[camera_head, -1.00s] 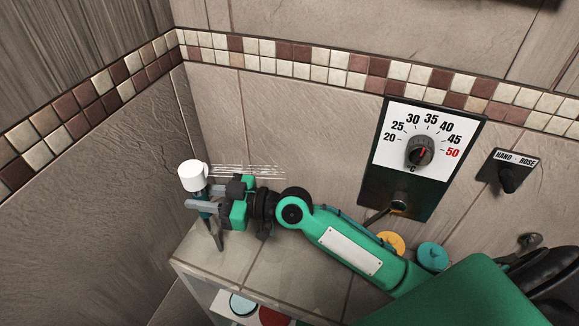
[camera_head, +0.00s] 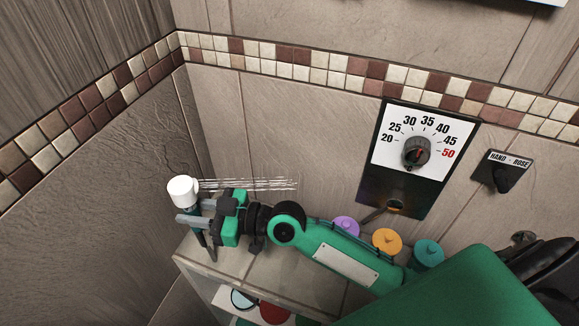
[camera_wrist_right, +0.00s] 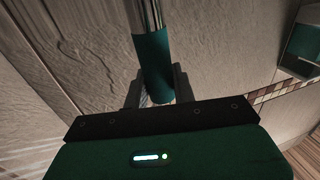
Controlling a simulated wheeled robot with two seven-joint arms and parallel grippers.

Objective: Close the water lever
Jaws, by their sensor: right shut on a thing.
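My right gripper (camera_head: 195,224) is shut on a hand shower with a white head (camera_head: 183,190) and a dark teal handle. In the wrist view the teal handle (camera_wrist_right: 153,68) stands between the two fingers. Thin white water streams (camera_head: 250,184) run from the head to the right. A dark control panel (camera_head: 433,190) on the wall carries a temperature dial (camera_head: 416,153) with its pointer towards the red 50. A short lever (camera_head: 382,210) sticks out at the panel's lower part, clear of my gripper. My left gripper is not in view.
A tiled ledge (camera_head: 290,283) lies below my right arm. Purple (camera_head: 345,227), orange (camera_head: 386,240) and teal (camera_head: 429,252) round-topped items stand behind the arm. A HAND-ROSE knob (camera_head: 502,179) is on the wall at right. Coloured discs (camera_head: 273,312) sit in the shelf below.

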